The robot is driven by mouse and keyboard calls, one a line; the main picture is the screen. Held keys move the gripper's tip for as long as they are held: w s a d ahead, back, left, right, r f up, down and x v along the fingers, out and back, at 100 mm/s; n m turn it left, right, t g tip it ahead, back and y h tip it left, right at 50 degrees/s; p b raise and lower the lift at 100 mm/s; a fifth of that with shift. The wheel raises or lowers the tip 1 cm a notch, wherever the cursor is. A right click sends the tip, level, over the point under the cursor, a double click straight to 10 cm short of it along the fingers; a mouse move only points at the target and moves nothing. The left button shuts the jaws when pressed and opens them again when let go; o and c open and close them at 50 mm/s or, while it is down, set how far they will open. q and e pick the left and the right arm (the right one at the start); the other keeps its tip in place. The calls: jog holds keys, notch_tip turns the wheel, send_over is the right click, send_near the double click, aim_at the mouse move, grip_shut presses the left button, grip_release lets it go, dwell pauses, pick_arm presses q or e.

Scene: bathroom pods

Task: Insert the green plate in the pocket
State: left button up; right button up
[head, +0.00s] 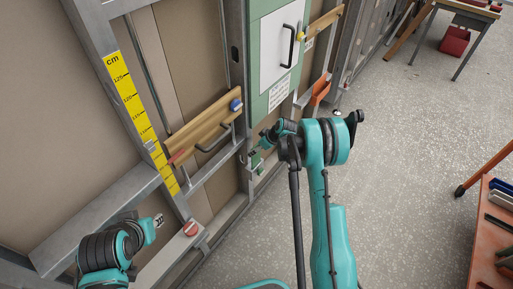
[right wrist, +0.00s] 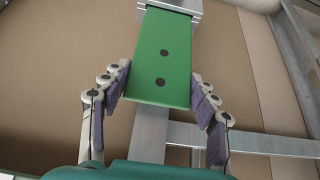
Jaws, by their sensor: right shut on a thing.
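The green plate (right wrist: 160,62) is a flat strip with two dark holes. In the right wrist view it lies between the purple-padded fingers of my right gripper (right wrist: 160,105), which is shut on it. The plate's far end meets a grey metal bracket (right wrist: 188,5) at the top edge; this may be the pocket. I cannot tell how deep the plate sits in it. In the head view my right gripper (head: 262,147) is at the frame, largely hidden by its own arm.
A wooden rail (head: 205,125) with a black handle and a yellow centimetre scale (head: 130,95) are on the wall frame at left. A green panel with a white door (head: 281,45) stands above. An orange cart (head: 490,235) is at right. The grey floor between is clear.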

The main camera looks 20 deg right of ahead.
aim_at(257, 154)
jog(key=shift+f, duration=2.3)
jog(key=o, duration=1.4)
jog(key=shift+c, duration=0.2)
jog(key=v, duration=1.2)
